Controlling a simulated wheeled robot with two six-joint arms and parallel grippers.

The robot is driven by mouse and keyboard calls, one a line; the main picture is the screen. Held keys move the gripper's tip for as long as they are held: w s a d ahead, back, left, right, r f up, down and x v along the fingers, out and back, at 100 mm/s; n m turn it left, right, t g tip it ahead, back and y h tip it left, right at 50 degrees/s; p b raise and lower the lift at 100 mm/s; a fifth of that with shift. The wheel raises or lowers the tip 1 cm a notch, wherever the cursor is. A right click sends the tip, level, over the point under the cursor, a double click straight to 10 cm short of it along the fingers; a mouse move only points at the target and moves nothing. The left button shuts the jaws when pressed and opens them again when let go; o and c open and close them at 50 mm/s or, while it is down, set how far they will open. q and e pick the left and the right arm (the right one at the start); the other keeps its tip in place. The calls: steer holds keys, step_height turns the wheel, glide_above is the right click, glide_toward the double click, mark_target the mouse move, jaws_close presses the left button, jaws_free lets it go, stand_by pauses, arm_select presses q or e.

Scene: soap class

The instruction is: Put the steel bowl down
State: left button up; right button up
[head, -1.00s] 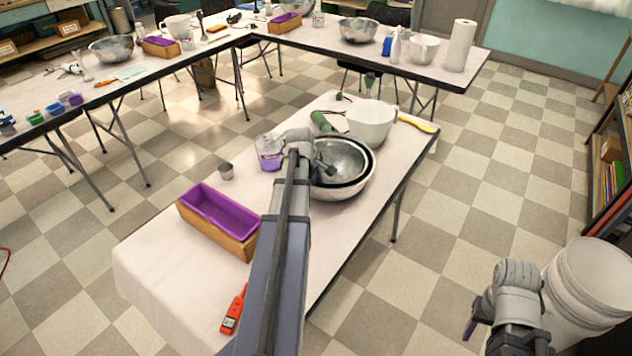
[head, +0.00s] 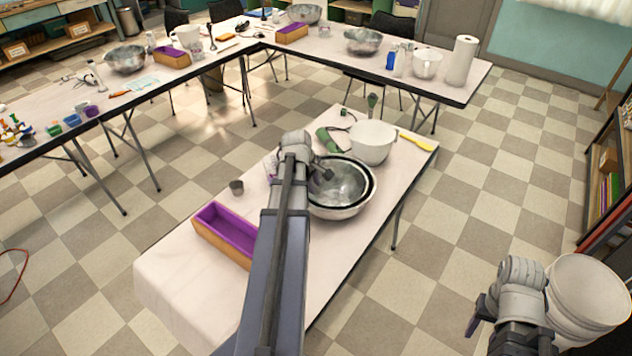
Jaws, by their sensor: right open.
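The steel bowl (head: 338,186) is a shiny round bowl sitting inside a larger metal bowl (head: 343,212) on the near table. A dark gap shows between the two rims at the far and right sides. My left gripper (head: 327,172) is at the steel bowl's far-left rim, with its dark fingers over the edge. Whether they grip or touch the rim is too small to tell. My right gripper (head: 474,317) is open and empty, off the table at the lower right.
My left arm partly hides the box. A white bucket (head: 590,290) stands right of my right gripper.

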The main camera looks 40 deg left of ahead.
arm_select(q)
steer(key=shift+r, duration=0.15)
steer(key=w+d+f+m+g+h, duration=0.15)
steer(key=d+m, duration=0.95)
steer(key=d, duration=1.4)
steer(key=s+d+m+g+y, duration=0.1)
steer(key=s+d+m, duration=0.3)
steer(key=d, duration=0.6)
steer(key=s+d+m+g+y, duration=0.1)
steer(key=s+d+m, duration=0.4)
steer(key=d+m, duration=0.3)
steer(key=shift+d+r+m+g, duration=0.15)
steer(key=shift+d+m+g, duration=0.25)
steer(key=shift+d, duration=0.85)
steer(key=shift+s, duration=0.1)
